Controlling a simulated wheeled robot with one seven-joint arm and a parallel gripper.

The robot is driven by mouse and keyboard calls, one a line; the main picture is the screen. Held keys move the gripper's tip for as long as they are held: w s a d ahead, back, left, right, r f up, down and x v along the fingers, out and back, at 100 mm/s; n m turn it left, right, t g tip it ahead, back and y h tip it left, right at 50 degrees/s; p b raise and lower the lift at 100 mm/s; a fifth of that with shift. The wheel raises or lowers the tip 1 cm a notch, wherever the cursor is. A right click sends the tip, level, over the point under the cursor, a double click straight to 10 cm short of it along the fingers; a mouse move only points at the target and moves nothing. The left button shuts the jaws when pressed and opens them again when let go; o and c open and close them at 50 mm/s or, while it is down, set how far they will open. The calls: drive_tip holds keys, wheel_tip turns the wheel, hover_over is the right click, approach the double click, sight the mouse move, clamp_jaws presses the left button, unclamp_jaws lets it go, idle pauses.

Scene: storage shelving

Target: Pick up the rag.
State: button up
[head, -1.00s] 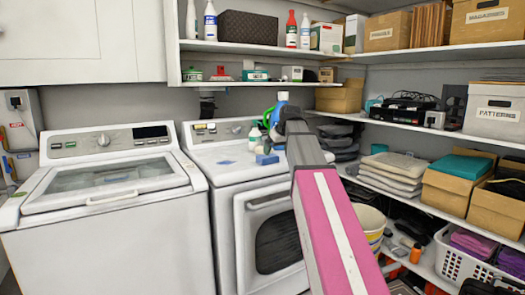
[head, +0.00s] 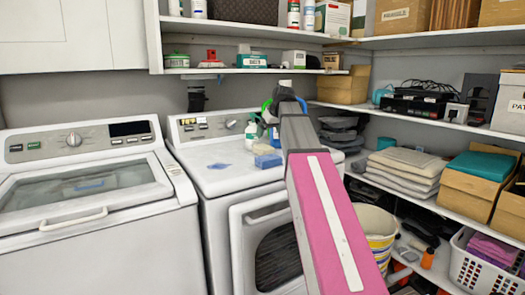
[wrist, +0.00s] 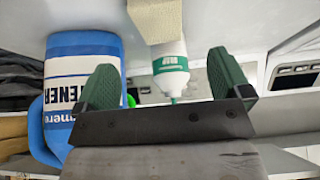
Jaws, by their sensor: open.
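A small flat blue patch (head: 219,166) lies on the dryer's white top in the head view. It may be the rag, but it is too small to be sure. A blue block-like item (head: 268,160) lies to its right, close to a white bottle with a green label (head: 252,134). My gripper (wrist: 165,88) is open in the wrist view, with two dark green fingers apart and nothing between them held. A blue jug (wrist: 62,95), a white bottle (wrist: 170,68) and a beige block (wrist: 165,20) show beyond the fingers.
The dryer (head: 205,220) stands beside a washer (head: 80,250). Shelves above hold boxes and bottles. Folded grey cloths (head: 405,165) lie on the right shelf, near a bucket (head: 376,235) and a white basket (head: 475,270). The dryer's left top is mostly clear.

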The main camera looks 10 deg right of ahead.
sight(264, 147)
drive_tip(key=shift+x, duration=5.1)
drive_tip(key=c, duration=1.1)
drive_tip(key=shift+o, duration=0.2)
drive_tip(key=shift+w+r, duration=0.1)
drive_tip(key=shift+r, duration=0.05)
